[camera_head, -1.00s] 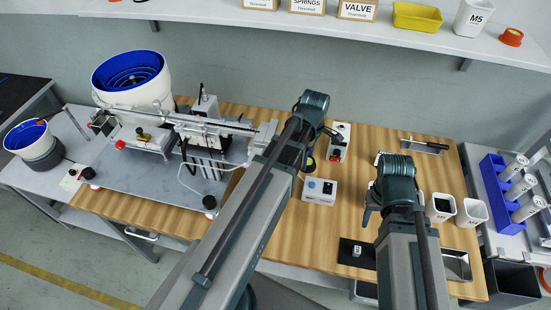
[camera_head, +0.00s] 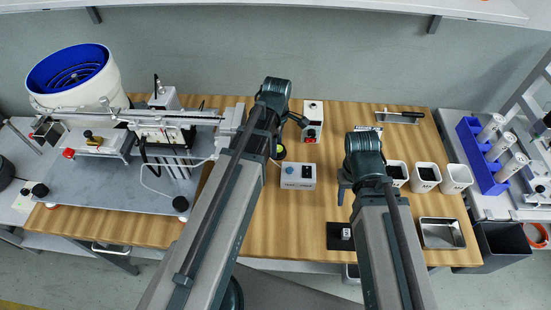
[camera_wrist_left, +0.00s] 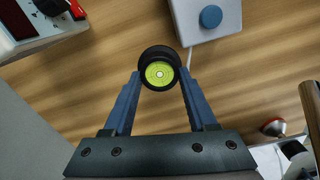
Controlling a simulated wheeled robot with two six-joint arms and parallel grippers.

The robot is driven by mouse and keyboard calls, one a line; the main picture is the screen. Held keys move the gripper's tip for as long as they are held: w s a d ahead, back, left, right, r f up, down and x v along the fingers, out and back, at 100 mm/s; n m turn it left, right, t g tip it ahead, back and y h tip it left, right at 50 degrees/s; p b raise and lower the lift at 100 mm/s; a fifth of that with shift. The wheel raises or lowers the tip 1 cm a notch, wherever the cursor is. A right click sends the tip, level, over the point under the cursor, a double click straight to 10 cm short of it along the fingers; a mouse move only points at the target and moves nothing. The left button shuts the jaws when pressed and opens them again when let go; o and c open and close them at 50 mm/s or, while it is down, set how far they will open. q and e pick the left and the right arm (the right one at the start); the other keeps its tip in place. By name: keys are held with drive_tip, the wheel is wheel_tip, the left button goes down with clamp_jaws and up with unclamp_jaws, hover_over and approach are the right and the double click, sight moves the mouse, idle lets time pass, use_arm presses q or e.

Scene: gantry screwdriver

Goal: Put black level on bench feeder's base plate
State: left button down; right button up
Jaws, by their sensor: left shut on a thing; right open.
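The black level (camera_wrist_left: 160,68) is a round black puck with a yellow-green bubble face. In the left wrist view it sits between the fingertips of my left gripper (camera_wrist_left: 160,77), which is shut on it, above the wooden bench top. In the head view the level (camera_head: 280,152) shows just right of my left arm; I cannot tell whether it touches the bench. The bench feeder's grey base plate (camera_head: 110,190) lies at the left, under the feeder with its blue-lined bowl (camera_head: 75,75). My right gripper (camera_head: 346,186) is open and mostly hidden by its arm.
A grey box with a blue knob (camera_head: 298,176) and a box with a red button (camera_head: 312,122) stand near the level. White bins (camera_head: 426,177), a metal tray (camera_head: 441,233) and a black mat (camera_head: 338,236) are at the right. A black knob (camera_head: 181,204) stands on the plate's front right corner.

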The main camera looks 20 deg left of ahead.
use_arm(q)
drive_tip(key=shift+f, duration=0.2)
use_arm(e)
drive_tip(key=shift+f, duration=0.15)
use_arm(q)
wheel_tip(320, 180, down, 4)
drive_tip(key=b, duration=0.3)
drive_tip(key=shift+r, duration=0.2)
use_arm(e)
wheel_tip(320, 180, down, 4)
drive_tip(key=shift+r, duration=0.15)
use_arm(q)
drive_tip(key=shift+f+b, duration=0.1)
drive_tip(key=shift+b, duration=0.25)
drive_tip(key=shift+f, duration=0.15)
use_arm(e)
drive_tip(key=shift+f, duration=0.25)
use_arm(q)
drive_tip(key=shift+c, duration=1)
unclamp_jaws()
use_arm(e)
drive_tip(key=shift+r, duration=0.1)
use_arm(q)
drive_tip(key=shift+r, duration=0.25)
use_arm(e)
drive_tip(key=shift+r, duration=0.15)
